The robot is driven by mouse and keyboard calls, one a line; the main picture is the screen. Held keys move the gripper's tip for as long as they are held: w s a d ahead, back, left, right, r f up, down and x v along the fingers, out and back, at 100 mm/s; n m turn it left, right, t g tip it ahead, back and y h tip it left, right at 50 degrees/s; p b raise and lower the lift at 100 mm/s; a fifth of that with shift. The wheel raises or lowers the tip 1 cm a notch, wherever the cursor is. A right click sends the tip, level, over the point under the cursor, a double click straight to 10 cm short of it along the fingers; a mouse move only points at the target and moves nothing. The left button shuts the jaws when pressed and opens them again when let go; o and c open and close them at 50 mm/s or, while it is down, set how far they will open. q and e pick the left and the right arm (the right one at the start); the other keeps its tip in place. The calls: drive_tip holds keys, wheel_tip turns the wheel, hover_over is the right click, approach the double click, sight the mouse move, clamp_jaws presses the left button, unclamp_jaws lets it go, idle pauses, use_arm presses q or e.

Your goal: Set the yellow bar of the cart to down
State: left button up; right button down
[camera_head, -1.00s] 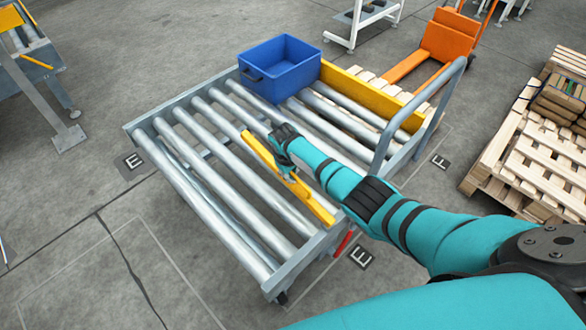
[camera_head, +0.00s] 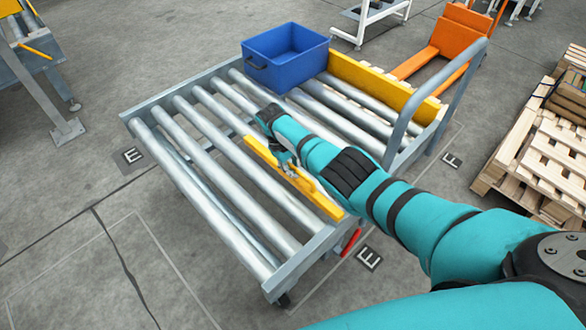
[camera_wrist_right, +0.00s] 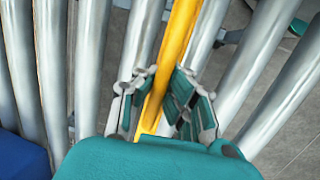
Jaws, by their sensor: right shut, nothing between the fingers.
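The cart (camera_head: 335,235) is a grey roller frame with a raised handle rail on its right. A thin yellow bar (camera_head: 320,200) runs along the rollers in the middle of the cart; it also shows in the right wrist view (camera_wrist_right: 180,35). My right gripper (camera_head: 290,172) is over the middle of this bar, partly hidden by its own wrist. In the right wrist view the gripper's fingers (camera_wrist_right: 160,80) appear on either side of the bar. It is shut and holds nothing. Whether it touches the bar I cannot tell. My left gripper is out of view.
A blue bin (camera_head: 285,62) stands on the cart's far rollers beside a wide yellow board (camera_head: 385,88). A red part (camera_head: 351,242) shows at the cart's near right edge. Wooden pallets (camera_head: 535,150) and an orange pallet jack (camera_head: 460,35) are to the right.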

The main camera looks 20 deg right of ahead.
drive_tip(key=shift+w+r, duration=0.1)
drive_tip(key=c, duration=1.3)
unclamp_jaws()
drive_tip(key=shift+c, duration=0.2)
drive_tip(key=v, duration=1.1)
drive_tip(key=shift+a+r, duration=0.2)
drive_tip(key=shift+r, duration=0.2)
